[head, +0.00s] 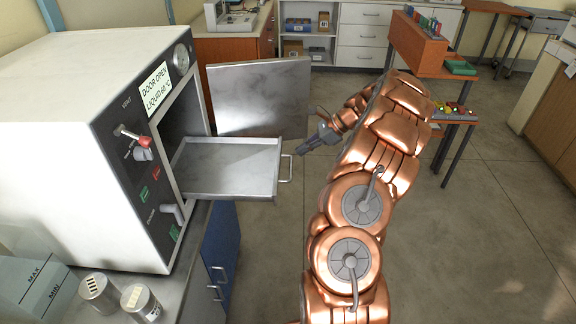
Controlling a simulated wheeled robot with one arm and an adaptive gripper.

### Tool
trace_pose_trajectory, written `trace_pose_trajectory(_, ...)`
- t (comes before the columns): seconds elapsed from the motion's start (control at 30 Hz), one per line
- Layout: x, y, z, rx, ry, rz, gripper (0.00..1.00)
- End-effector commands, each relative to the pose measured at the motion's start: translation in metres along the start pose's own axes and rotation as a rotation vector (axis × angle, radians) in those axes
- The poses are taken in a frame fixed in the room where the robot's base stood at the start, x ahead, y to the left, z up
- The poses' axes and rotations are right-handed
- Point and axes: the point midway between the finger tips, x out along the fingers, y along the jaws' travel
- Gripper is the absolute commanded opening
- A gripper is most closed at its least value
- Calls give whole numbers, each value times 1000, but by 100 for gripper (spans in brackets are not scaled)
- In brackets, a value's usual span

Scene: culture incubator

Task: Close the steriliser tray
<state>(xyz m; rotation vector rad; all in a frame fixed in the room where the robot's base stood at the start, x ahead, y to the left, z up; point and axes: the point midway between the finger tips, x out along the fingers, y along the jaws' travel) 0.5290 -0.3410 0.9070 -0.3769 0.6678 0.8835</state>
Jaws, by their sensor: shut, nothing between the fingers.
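The steriliser (75,120) is a white box on the bench at the left, with a dark control panel. Its label reads "DOOR OPEN" and its metal door (260,97) stands open behind the tray. The steriliser tray (232,165) is a shallow, empty metal tray, pulled well out of the chamber. Its handle (286,168) is on the right end. My gripper (304,149) is shut and empty, just right of the handle and slightly above it in the picture. I cannot tell whether it touches the handle; a small gap seems to show.
Two metal canisters (140,303) stand on the bench in front of the steriliser, one partly behind the other. A wooden side table (452,115) with coloured items stands behind my arm. The floor (480,220) at the right is clear.

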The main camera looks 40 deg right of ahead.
Motion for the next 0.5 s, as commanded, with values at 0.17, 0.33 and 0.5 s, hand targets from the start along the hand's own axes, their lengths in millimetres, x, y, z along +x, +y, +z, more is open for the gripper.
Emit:
trace_pose_trajectory(0.17,-9,-9,-25,74,-6,-37,0)
trace_pose_trajectory(0.33,0,-11,-28,84,-7,-39,0)
trace_pose_trajectory(0.5,27,-10,-27,85,-8,-34,0)
